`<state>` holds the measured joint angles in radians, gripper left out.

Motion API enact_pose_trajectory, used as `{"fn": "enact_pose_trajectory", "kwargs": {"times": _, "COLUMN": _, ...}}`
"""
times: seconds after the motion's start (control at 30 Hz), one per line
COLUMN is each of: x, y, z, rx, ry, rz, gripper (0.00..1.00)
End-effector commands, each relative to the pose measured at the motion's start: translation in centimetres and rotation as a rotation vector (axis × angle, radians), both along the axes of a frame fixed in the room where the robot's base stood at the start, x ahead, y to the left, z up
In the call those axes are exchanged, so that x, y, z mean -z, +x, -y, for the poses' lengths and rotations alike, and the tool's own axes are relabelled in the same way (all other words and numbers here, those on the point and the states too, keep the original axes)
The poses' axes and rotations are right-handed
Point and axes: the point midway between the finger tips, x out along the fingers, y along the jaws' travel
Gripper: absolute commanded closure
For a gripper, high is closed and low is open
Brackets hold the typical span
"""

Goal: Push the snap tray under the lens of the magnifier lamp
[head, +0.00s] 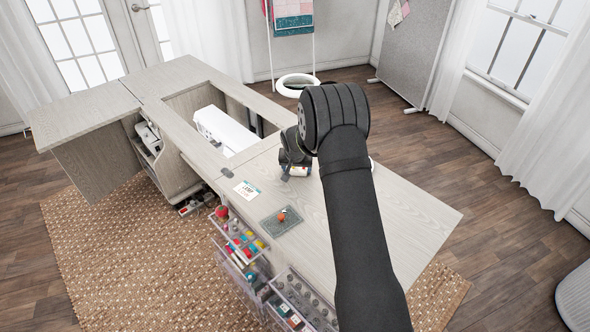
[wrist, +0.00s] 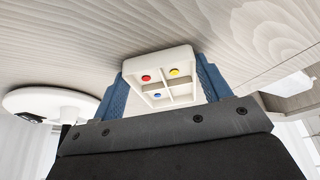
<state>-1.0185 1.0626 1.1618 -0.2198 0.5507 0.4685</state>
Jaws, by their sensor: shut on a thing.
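The snap tray (wrist: 187,100) is a small white tray with compartments holding red, yellow and blue snaps. In the wrist view it lies between the two blue fingers of my gripper (wrist: 162,70), which is shut on its sides. In the head view the tray (head: 299,172) shows only in part below my gripper (head: 296,168), at the cabinet top. A white ring (head: 280,88), apparently the magnifier lamp's lens head, shows farther back. A white disc with a short post, likely the lamp's base (wrist: 40,101), stands beside the tray in the wrist view. My arm hides most of the lamp in the head view.
A white sewing machine (head: 222,131) sits in the cabinet opening to the left. A printed card (head: 247,189) and a grey mat (head: 270,226) with a red-orange item lie nearer the front edge. Open drawers of thread (head: 240,243) stick out below. The right tabletop (head: 425,215) is clear.

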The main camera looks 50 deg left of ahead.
Motion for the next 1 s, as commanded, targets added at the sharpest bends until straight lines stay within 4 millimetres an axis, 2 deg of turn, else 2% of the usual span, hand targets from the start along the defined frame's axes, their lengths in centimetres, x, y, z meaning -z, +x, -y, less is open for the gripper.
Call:
{"fn": "enact_pose_trajectory", "kwargs": {"times": 0.1, "x": 0.0, "y": 0.0, "z": 0.0, "rx": 0.000, "ry": 0.000, "rz": 0.000, "gripper": 0.53}}
{"fn": "enact_pose_trajectory", "kwargs": {"times": 0.13, "x": 0.0, "y": 0.0, "z": 0.0, "rx": 0.000, "ry": 0.000, "rz": 0.000, "gripper": 0.24}}
{"fn": "enact_pose_trajectory", "kwargs": {"times": 0.23, "x": 0.0, "y": 0.0, "z": 0.0, "rx": 0.001, "ry": 0.000, "rz": 0.000, "gripper": 0.04}}
{"fn": "enact_pose_trajectory", "kwargs": {"times": 0.53, "x": -0.1, "y": 0.0, "z": 0.0, "rx": 0.001, "ry": 0.000, "rz": 0.000, "gripper": 0.04}}
{"fn": "enact_pose_trajectory", "kwargs": {"times": 0.67, "x": -0.9, "y": -0.2, "z": 0.2, "rx": 0.001, "ry": 0.002, "rz": 0.001, "gripper": 0.04}}
{"fn": "enact_pose_trajectory", "kwargs": {"times": 0.77, "x": -2.2, "y": -0.6, "z": 0.5, "rx": 0.001, "ry": 0.003, "rz": 0.001, "gripper": 0.04}}
{"fn": "enact_pose_trajectory", "kwargs": {"times": 1.0, "x": -6.8, "y": -2.0, "z": 1.7, "rx": 0.001, "ry": 0.004, "rz": 0.002, "gripper": 0.04}}
